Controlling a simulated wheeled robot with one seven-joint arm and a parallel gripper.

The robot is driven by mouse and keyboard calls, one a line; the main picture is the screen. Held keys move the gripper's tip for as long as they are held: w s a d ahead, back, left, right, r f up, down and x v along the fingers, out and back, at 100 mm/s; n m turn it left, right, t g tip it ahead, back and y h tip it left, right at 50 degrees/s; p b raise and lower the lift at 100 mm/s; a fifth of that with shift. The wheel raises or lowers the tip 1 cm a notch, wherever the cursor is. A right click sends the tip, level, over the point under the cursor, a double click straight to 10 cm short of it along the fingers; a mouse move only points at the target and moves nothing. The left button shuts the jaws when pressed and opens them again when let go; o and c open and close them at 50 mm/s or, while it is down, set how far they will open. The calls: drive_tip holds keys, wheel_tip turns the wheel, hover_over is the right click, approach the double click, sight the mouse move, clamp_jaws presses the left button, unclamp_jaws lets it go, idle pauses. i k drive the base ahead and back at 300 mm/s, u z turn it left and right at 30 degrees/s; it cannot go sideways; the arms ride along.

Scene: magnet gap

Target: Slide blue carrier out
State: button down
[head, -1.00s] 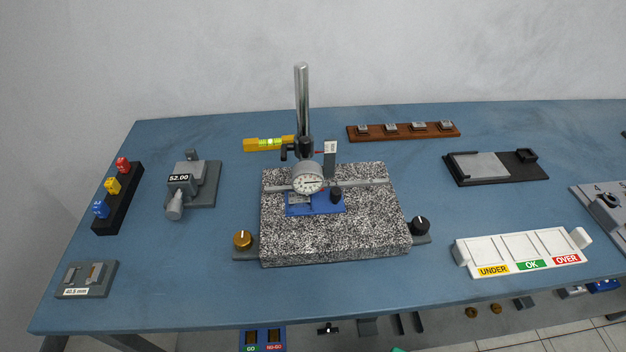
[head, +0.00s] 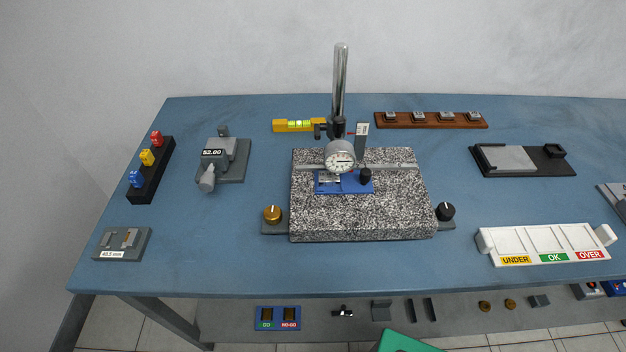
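The blue carrier (head: 348,187) lies on the speckled granite plate (head: 360,220), against the grey rail (head: 396,167), under the dial gauge (head: 340,156). A small metal piece (head: 329,178) sits on its left part. A black knob (head: 366,175) stands on its right part. The gauge hangs on an upright steel post (head: 340,80) behind it. Whether the gauge tip touches the metal piece is too small to tell. My gripper is not in view.
A brass knob (head: 272,214) and a black knob (head: 445,211) flank the plate. A white sorting tray (head: 486,242) is right, a grey fixture (head: 240,160) left. A yellow level (head: 290,126) and brown rack (head: 430,122) stand behind. Blue table is clear between them.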

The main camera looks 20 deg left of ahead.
sight(352, 182)
drive_tip(key=u, duration=0.5)
drive_tip(key=k, duration=1.05)
drive_tip(key=u, duration=0.35)
drive_tip(key=i, duration=1)
drive_tip(key=z, duration=0.05)
